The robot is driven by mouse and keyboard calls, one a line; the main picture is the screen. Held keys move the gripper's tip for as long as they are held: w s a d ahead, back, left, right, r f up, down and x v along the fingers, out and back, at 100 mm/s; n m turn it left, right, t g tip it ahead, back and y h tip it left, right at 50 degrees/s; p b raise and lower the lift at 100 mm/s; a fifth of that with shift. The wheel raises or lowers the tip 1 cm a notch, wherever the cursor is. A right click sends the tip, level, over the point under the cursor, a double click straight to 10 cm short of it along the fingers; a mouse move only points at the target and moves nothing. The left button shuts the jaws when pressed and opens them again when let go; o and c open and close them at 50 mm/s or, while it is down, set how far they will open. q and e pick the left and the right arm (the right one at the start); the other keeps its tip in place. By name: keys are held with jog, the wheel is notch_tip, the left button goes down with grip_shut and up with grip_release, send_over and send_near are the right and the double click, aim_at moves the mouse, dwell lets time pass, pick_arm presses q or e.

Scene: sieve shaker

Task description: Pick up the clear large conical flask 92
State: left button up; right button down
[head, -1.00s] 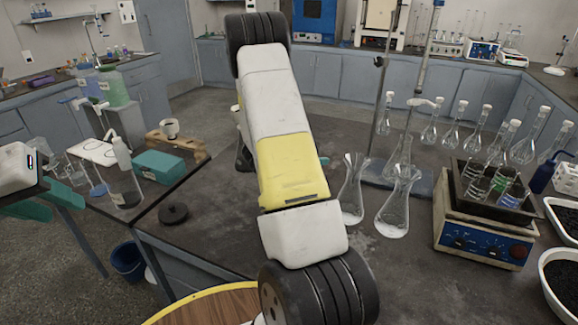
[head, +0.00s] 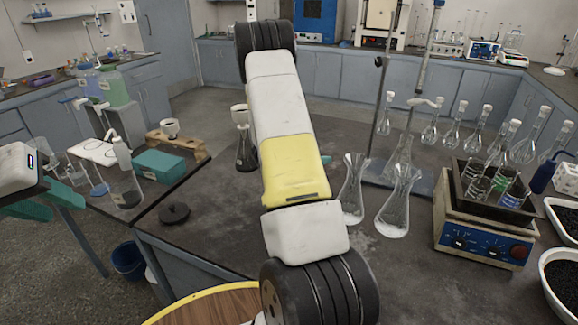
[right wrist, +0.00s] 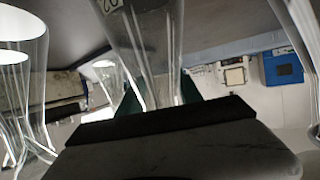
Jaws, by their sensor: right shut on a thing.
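In the right wrist view a clear glass flask (right wrist: 145,45) with a partly cut-off dark number label stands between the teal fingers of my right gripper (right wrist: 160,92), which is shut on it. In the head view my right arm covers most of this gripper and I cannot make out the held flask. Two clear conical flasks, one nearer the arm (head: 352,192) and one to its right (head: 394,205), stand on the dark bench. My left gripper (head: 45,200) is at the left edge, its teal fingers apart and empty.
A flask with a white funnel (head: 243,145) shows left of my arm. A retort stand (head: 380,110), several volumetric flasks (head: 483,130) and a hotplate with a beaker tray (head: 482,240) stand to the right. A black round lid (head: 174,213) lies on the bench's left part.

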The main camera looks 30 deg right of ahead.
jog(key=shift+r, duration=0.15)
jog(key=shift+r, duration=1.3)
jog(key=s+a+r, duration=0.1)
jog(key=s+a, duration=0.3)
jog(key=a, duration=0.3)
jog(key=s+a+r, duration=0.1)
jog(key=s+a, duration=0.2)
jog(key=a, duration=0.4)
jog(key=shift+s+a+r, duration=0.15)
jog(key=shift+r, duration=2.45)
